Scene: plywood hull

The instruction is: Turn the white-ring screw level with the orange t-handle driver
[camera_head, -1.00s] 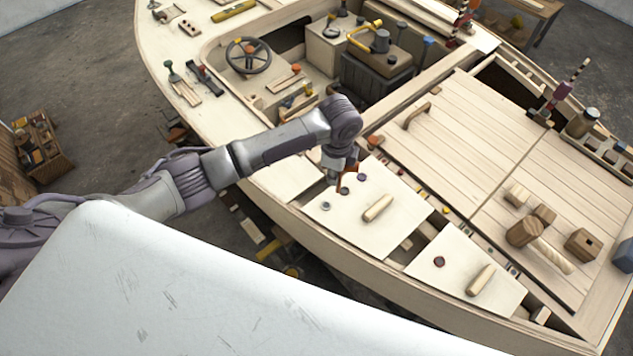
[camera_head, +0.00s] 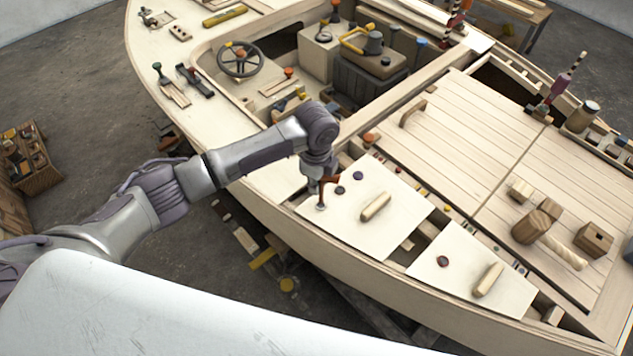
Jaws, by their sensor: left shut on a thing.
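My left gripper (camera_head: 321,168) is shut on the orange t-handle driver (camera_head: 324,186) above the pale hatch panel (camera_head: 345,222). The driver hangs down from the jaws, its lower end at the small round screw (camera_head: 321,206) near the panel's left corner. This screw is partly covered by the driver, and I cannot tell if the tip is seated in it. Its ring colour and slot angle are too small to read. Two dark screws (camera_head: 340,190) and (camera_head: 358,176) sit up and right of it. My right gripper is not in view.
A wooden handle (camera_head: 376,206) stands up from the same panel. A second panel (camera_head: 460,283) to the right has its own handle and dark screw. An orange knob (camera_head: 369,138) is on the ledge behind the gripper. A mallet (camera_head: 530,228) lies on the planked deck.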

